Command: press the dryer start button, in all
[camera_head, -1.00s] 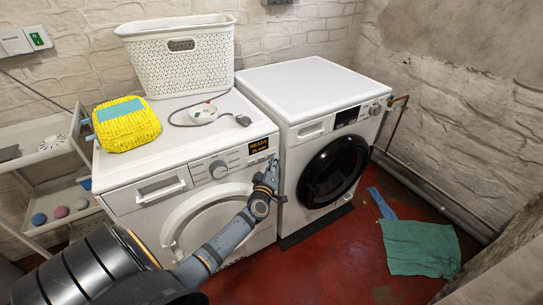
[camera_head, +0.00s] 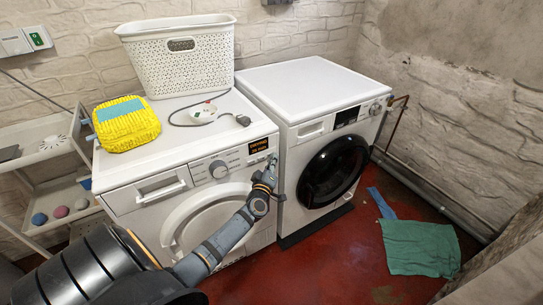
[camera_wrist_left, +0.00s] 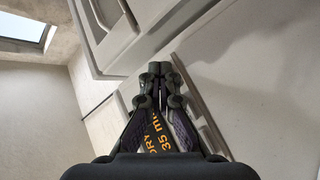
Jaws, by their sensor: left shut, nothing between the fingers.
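The dryer (camera_head: 230,160) is the left white machine, with a round knob (camera_head: 218,169) and a lit display (camera_head: 258,146) with orange text. The display also shows in the left wrist view (camera_wrist_left: 158,138), partly behind the fingers and upside-down in part. My left gripper (camera_head: 272,166) is shut and empty. Its fingertips are at the dryer's front panel, just below and right of the display. In the left wrist view the fingertips (camera_wrist_left: 160,72) are together at the panel. The start button cannot be made out; the fingers may cover it. My right gripper is not in view.
A second white machine (camera_head: 316,85) with a dark round door stands close on the right. A green cloth (camera_head: 420,247) lies on the red floor.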

